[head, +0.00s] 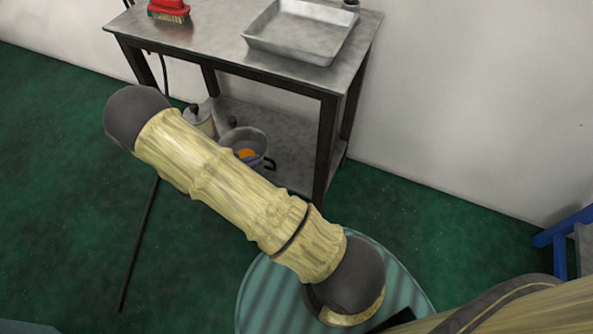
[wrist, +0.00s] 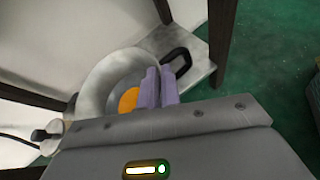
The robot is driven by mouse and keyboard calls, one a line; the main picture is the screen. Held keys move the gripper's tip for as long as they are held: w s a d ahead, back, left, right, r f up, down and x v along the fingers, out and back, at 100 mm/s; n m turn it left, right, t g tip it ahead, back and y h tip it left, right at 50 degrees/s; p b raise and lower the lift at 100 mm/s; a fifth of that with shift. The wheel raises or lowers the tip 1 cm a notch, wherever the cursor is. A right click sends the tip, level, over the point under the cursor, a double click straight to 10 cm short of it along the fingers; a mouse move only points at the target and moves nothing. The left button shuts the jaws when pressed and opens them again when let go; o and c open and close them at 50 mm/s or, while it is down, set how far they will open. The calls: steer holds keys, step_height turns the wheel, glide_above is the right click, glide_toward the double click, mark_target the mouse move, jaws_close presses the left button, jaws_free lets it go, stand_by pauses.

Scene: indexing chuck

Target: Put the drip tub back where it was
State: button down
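The drip tub (head: 243,136) is a round grey metal vessel with a dark handle (wrist: 178,58) and something orange (wrist: 128,100) inside. It is at the lower shelf of the steel table, partly hidden by my arm in the head view. The wrist view shows the tub (wrist: 92,88) just beyond my gripper (wrist: 161,75). The purple fingers are close together at the tub's near wall, beside the handle, and look shut on its rim. In the head view a bit of purple finger shows by the handle. I cannot tell whether the tub's base touches the shelf.
The steel table's lower shelf (head: 290,133) also holds a pale can (head: 198,120) left of the tub. Table legs (head: 325,150) stand close by. Green floor is open at left.

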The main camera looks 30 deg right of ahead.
step_height(320, 180, down, 8)
steer(key=s+a+m+g+b, duration=0.1)
steer(key=a+m+g+b, duration=0.1)
steer(key=m+g, duration=0.1)
steer(key=shift+s+f+m+g, duration=0.15)
steer(key=shift+s+m+g, duration=0.1)
steer(key=shift+m+g, duration=0.05)
steer(key=d+b, duration=0.6)
steer(key=d, duration=1)
steer(key=shift+d+b, duration=0.3)
steer(key=shift+d, duration=0.05)
